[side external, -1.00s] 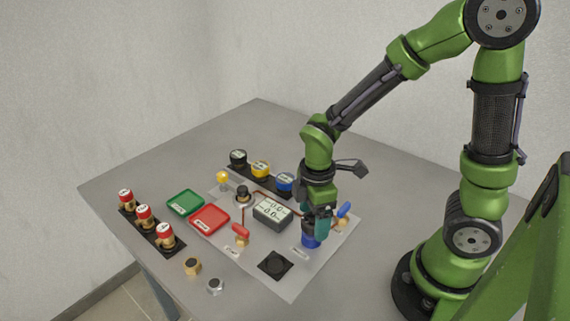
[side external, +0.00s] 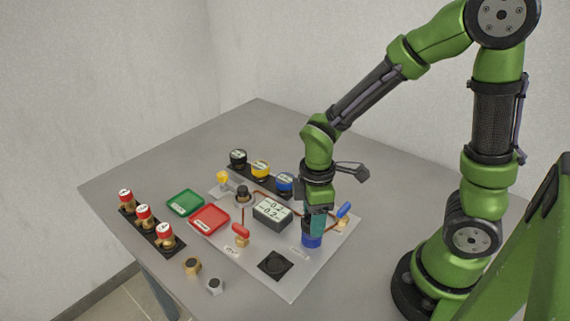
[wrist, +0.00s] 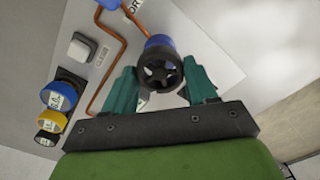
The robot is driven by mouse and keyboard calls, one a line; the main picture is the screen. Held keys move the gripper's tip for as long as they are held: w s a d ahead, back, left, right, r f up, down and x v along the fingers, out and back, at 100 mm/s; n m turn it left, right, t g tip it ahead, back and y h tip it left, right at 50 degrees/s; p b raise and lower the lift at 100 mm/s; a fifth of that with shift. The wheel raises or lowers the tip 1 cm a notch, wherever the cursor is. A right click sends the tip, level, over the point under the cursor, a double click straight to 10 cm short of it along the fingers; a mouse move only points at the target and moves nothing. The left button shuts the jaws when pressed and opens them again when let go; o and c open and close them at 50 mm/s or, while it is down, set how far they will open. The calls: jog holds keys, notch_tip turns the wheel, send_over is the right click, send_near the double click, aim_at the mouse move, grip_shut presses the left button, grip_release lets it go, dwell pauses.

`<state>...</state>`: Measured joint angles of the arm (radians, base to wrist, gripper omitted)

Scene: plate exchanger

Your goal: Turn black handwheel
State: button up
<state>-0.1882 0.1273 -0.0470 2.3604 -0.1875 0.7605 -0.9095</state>
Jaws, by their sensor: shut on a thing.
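The black handwheel (wrist: 160,69) shows in the wrist view as a spoked wheel on top of a blue body. In the side view the blue body (side external: 311,241) stands on the pale panel, and my gripper hides the wheel above it. My gripper (side external: 313,228) points straight down over it. In the wrist view its two teal fingers (wrist: 160,76) stand on either side of the wheel, shut on its rim.
A display (side external: 272,211) stands left of my gripper. A blue-handled valve (side external: 344,210) is close on the right, and a red-handled valve (side external: 241,232) is at the front left. Copper pipe (wrist: 121,45) runs beside the wheel. A black square pad (side external: 275,264) lies in front.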

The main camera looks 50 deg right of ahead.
jog(key=m, duration=1)
jog(key=shift+m, duration=0.4)
jog(key=m, duration=0.5)
jog(key=shift+m, duration=2.3)
jog(key=o, duration=1.1)
jog(key=shift+c, duration=0.2)
jog(key=shift+r, duration=0.1)
